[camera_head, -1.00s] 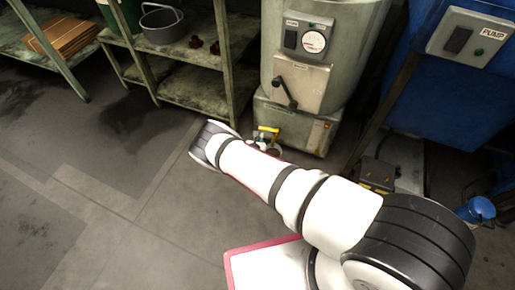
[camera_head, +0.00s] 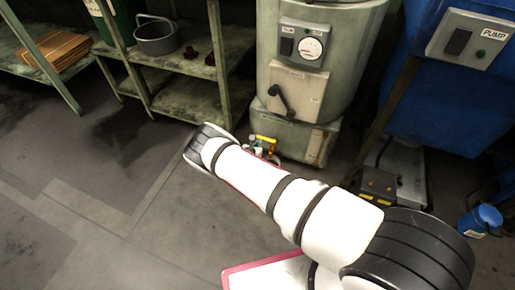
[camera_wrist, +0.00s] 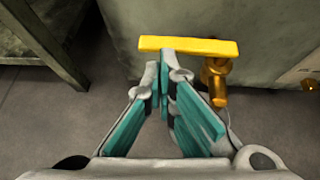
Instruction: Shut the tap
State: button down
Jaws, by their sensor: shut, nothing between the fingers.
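The tap has a flat yellow bar handle (camera_wrist: 200,46) and a brass body (camera_wrist: 216,82) low on the front of a grey-green tank. In the wrist view the bar lies crosswise, with the brass body under its right half. In the head view the yellow handle (camera_head: 265,141) shows small, just beyond my arm. My gripper (camera_wrist: 166,62) is shut and empty, with teal finger pads. Its tips are at the near edge of the bar, left of the brass body. I cannot tell whether they touch it.
The tank (camera_head: 318,75) carries a dial and a black crank lever (camera_head: 281,100). A metal shelf (camera_head: 180,85) with a grey pot (camera_head: 156,36) stands to its left. A blue pump unit (camera_head: 450,85) and a blue can (camera_head: 480,220) are at right. The floor at left is clear.

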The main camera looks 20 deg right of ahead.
jog(key=shift+w+r, duration=0.15)
jog(key=shift+w, duration=0.2)
jog(key=shift+r, duration=0.1)
jog(key=shift+p, duration=0.35)
jog(key=s+f+p+v, duration=0.1)
jog(key=p+v, duration=0.4)
jog(key=v, duration=0.9)
jog(key=shift+a+f, duration=0.3)
jog(key=shift+f, duration=0.35)
